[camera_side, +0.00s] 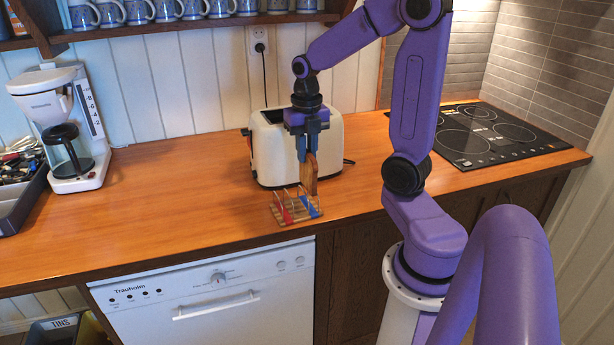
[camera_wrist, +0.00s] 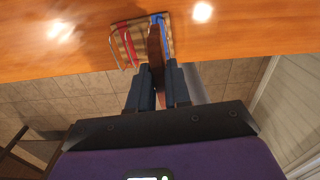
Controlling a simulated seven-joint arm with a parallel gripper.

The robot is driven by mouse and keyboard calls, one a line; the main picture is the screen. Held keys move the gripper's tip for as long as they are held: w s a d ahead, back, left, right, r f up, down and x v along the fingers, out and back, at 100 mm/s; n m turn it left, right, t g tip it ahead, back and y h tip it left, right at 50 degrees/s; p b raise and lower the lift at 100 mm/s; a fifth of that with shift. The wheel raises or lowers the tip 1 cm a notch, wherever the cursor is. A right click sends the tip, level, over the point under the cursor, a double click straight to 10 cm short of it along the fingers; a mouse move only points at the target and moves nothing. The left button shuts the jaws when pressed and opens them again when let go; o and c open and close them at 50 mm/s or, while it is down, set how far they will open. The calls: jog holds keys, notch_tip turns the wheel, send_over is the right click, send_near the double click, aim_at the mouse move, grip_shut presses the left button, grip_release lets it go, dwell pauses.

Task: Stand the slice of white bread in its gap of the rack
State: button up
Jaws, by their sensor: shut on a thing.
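The bread slice (camera_side: 310,175) is upright in my gripper (camera_side: 303,156), showing mostly its brown crust. The rack (camera_side: 296,218) is a small wire and wood stand on the counter, with red at its left and blue at its right. In the side view the slice hangs at the rack's back right, close to the blue part. In the wrist view the slice (camera_wrist: 155,46) is edge-on between my fingertips (camera_wrist: 158,70), over the rack (camera_wrist: 128,43) beside the blue strip (camera_wrist: 160,20). I cannot tell whether its lower edge is inside a gap.
A white toaster (camera_side: 268,150) stands right behind my gripper. A coffee maker (camera_side: 65,125) and a cutlery tray (camera_side: 22,190) are at the left, a black hob (camera_side: 480,135) at the right. The counter left of the rack is clear; its front edge is close.

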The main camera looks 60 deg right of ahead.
aim_at(307, 169)
jog(key=shift+f, duration=2.65)
jog(key=o, duration=0.6)
jog(key=shift+f, duration=0.1)
jog(key=shift+o, duration=0.2)
